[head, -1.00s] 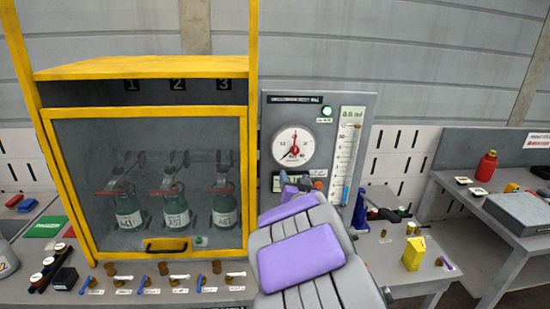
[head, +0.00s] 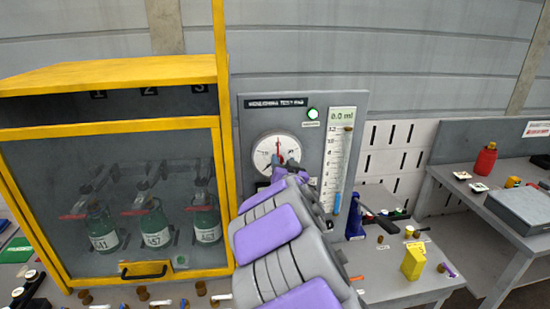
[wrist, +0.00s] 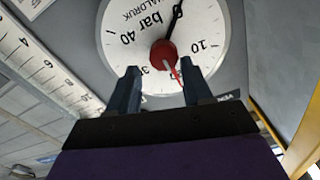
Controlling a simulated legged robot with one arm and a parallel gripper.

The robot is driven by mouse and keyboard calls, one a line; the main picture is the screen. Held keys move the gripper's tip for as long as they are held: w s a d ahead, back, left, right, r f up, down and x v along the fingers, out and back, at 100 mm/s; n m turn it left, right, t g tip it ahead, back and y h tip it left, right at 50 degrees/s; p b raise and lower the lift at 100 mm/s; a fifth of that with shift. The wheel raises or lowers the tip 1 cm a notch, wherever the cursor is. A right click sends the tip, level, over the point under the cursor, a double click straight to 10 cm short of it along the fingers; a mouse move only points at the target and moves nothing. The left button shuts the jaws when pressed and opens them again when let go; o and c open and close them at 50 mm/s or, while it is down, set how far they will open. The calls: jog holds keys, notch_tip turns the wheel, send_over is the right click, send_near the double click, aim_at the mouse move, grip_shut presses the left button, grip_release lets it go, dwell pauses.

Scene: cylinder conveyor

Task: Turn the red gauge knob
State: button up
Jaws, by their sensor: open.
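The round white pressure gauge (head: 276,148) is on a grey test panel (head: 355,100) right of the yellow cabinet. In the wrist view its dial (wrist: 205,30) appears upside down, marked "bar". The red knob (wrist: 162,53) is at the dial's centre, with a black needle pointing near 0 and a thin red pointer beside it. My gripper (wrist: 160,72) is open, its two dark fingers just short of the knob, one to each side in the picture. Nothing shows between the fingers. In the head view my arm hides the dial's lower part, and the knob is hard to make out.
A yellow-framed cabinet (head: 110,128) with green bottles stands close on the left. A vertical scale (head: 341,150) and a green light (head: 313,113) are right of the gauge. A side table holds a yellow carton (head: 413,262); a red bottle (head: 486,160) stands further right.

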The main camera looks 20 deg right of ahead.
jog(key=shift+w+d+f, duration=0.2)
jog(key=shift+w+d, duration=0.1)
jog(key=shift+d, duration=0.2)
jog(key=shift+w+d+f, duration=0.15)
jog(key=shift+w+d, duration=0.15)
jog(key=shift+d, duration=0.2)
jog(key=shift+w+f, duration=0.1)
jog(key=shift+w, duration=0.15)
jog(key=a, duration=0.1)
jog(key=w+a, duration=0.1)
jog(key=a, duration=0.1)
jog(key=shift+f, duration=0.1)
jog(key=shift+s+a, duration=0.1)
jog(key=shift+a, duration=0.2)
jog(key=shift+c, duration=0.7)
jog(key=shift+s+d, duration=0.15)
jog(key=shift+d, duration=0.7)
jog(key=c, duration=0.5)
jog(key=shift+a, duration=0.2)
jog(key=c, duration=0.4)
